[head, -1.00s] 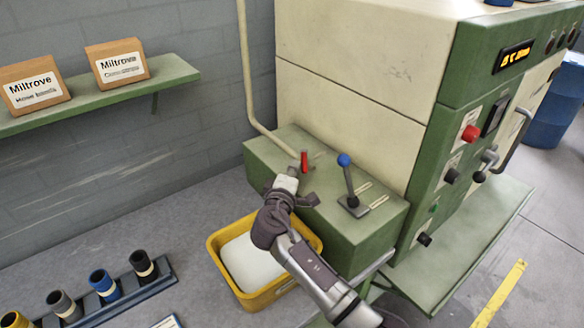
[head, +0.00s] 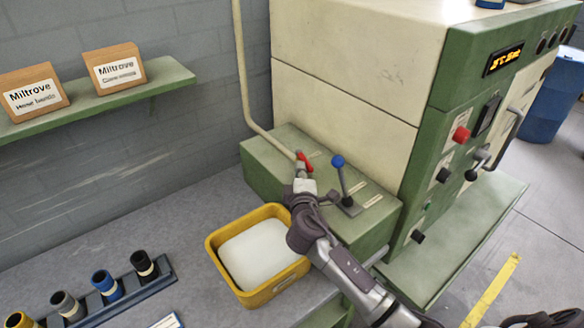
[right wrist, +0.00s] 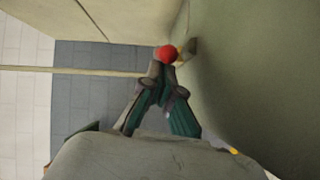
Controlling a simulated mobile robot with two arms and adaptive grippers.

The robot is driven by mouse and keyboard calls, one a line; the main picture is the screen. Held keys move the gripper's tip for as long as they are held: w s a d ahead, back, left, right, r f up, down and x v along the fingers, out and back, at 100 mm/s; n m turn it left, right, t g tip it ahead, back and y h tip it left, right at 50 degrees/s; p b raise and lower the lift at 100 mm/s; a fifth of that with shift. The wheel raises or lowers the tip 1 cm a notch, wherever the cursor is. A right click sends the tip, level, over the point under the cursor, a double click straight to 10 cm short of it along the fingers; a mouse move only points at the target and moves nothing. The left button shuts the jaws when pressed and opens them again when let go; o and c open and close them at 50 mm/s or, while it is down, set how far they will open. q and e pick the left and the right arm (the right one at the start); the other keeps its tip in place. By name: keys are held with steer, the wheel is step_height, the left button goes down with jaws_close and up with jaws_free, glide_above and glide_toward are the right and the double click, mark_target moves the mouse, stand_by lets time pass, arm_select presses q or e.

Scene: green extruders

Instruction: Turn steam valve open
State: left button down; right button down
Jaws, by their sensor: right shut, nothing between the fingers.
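The steam valve's red handle (head: 305,161) sits at the lower end of the pale pipe, on top of the green housing. It leans at a slant in the head view. My right gripper (head: 304,182) is just below it, shut with nothing between its fingers. In the right wrist view the handle's round red end (right wrist: 167,53) shows just beyond the fingertips (right wrist: 167,74); I cannot tell whether they touch. The fingers hide part of the valve's base.
A blue-knobbed lever (head: 339,163) stands close to the right of my gripper. The pale pipe (head: 244,82) rises behind the valve. The green and cream machine (head: 345,85) stands to the right.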

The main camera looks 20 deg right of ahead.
arm_select(q)
steer(key=shift+f, duration=0.15)
arm_select(e)
steer(key=shift+s+d, duration=0.1)
steer(key=shift+d, duration=0.35)
steer(key=shift+s+d, duration=0.1)
steer(key=shift+d, duration=0.2)
arm_select(q)
steer(key=shift+a, duration=0.1)
